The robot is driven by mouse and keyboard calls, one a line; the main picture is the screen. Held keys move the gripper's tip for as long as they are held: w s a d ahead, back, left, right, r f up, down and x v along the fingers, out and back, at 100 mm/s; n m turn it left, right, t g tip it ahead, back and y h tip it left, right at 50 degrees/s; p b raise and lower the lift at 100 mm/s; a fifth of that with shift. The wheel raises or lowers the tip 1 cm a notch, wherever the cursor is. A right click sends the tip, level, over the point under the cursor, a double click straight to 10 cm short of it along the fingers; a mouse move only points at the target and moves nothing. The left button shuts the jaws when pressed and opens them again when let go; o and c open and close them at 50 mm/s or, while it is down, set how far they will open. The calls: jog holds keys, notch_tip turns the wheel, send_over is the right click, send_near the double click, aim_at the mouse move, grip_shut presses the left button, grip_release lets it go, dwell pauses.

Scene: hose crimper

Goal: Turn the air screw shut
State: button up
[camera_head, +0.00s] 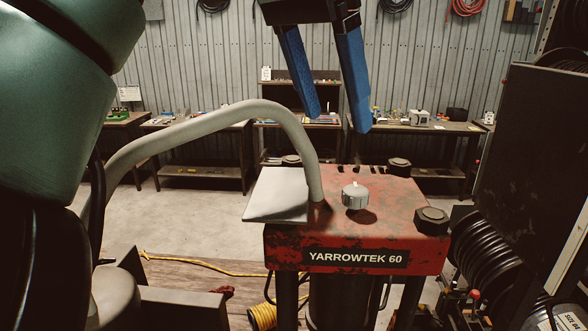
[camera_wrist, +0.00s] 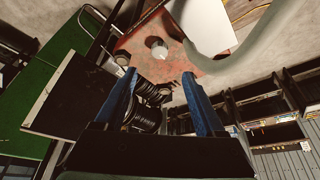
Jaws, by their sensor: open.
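The air screw (camera_head: 355,196) is a small grey round knob with a raised ridge on top. It stands on the worn red top of the crimper (camera_head: 385,192), labelled YARROWTEK 60. My gripper (camera_head: 336,121) is open and empty, its two blue fingers pointing down above the crimper top, apart from the knob. In the wrist view, the knob (camera_wrist: 157,46) shows beyond and between the fingertips of my gripper (camera_wrist: 159,75). Nothing hides the knob, but how far it is turned cannot be told.
A thick grey hose (camera_head: 215,115) arches down to the crimper beside a pale plate (camera_head: 277,196), left of the knob. Dark hex bolts (camera_head: 431,220) stand at the top's corners. A dark panel (camera_head: 530,180) rises at the right. Workbenches (camera_head: 205,130) line the back wall.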

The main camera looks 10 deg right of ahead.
aim_at(354, 190)
jog(key=p+x, duration=0.2)
jog(key=x, duration=1)
jog(key=shift+d+f+p, duration=0.1)
jog(key=shift+p, duration=0.2)
grip_shut()
